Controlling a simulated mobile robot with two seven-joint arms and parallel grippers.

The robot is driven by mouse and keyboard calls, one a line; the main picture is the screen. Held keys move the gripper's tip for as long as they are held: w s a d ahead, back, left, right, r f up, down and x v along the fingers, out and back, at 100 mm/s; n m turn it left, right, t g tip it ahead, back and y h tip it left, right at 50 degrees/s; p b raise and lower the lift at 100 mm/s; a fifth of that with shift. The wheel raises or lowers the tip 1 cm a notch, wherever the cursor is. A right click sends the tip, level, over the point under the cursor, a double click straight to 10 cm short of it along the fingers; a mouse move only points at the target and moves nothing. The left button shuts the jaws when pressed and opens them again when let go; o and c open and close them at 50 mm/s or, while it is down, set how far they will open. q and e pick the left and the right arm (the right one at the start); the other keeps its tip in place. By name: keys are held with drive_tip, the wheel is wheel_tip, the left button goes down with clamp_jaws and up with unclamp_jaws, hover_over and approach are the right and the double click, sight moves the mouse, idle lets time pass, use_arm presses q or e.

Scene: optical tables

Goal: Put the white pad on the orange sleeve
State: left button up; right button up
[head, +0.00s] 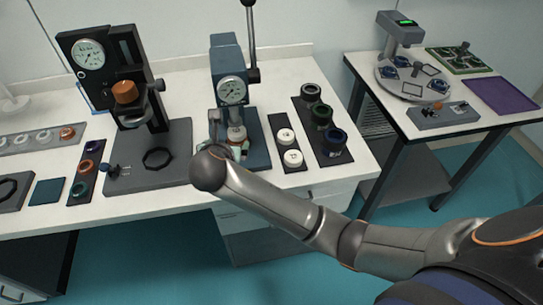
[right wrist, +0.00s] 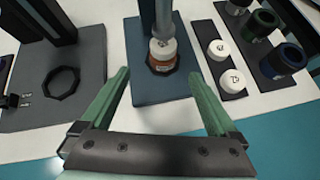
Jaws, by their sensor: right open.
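A white pad (right wrist: 163,46) sits on an orange sleeve (right wrist: 161,66) on the blue base of the middle press, straight under its ram. In the head view the white pad (head: 237,133) shows below the gauge, and my wrist partly covers the area beneath it. My right gripper (right wrist: 160,76) is open and empty, its green fingers apart on either side of the sleeve and short of it. In the head view this gripper (head: 228,151) is mostly hidden behind my wrist. My left gripper is not in view.
Two spare white pads (head: 292,158) lie on a dark strip right of the press. A dark tray with black, green and blue rings (head: 322,115) stands beyond. A black press (head: 115,75) stands left. A second table (head: 440,135) is at right.

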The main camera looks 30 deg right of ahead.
drive_tip(key=s+f+m+y, duration=0.1)
drive_tip(key=f, duration=0.1)
drive_tip(key=s+a+f+m, duration=0.1)
drive_tip(key=f, duration=0.1)
drive_tip(key=s+f+m+y, duration=0.1)
drive_tip(key=f, duration=0.1)
drive_tip(key=shift+s+a+f+g+y, duration=0.1)
drive_tip(key=shift+a+f+g+y, duration=0.15)
drive_tip(key=shift+f+g+y, duration=0.1)
drive_tip(key=s+d+f+m+y, duration=0.2)
drive_tip(key=s+f+m, duration=0.6)
drive_tip(key=s+m, duration=0.3)
drive_tip(key=s+d+f+m+y, duration=0.1)
drive_tip(key=s+f+m+y, duration=0.1)
drive_tip(key=s+f+m, duration=0.5)
drive_tip(key=s+m, duration=0.4)
drive_tip(key=m, duration=0.2)
drive_tip(key=shift+d+f+y, duration=0.35)
drive_tip(key=shift+d, duration=0.05)
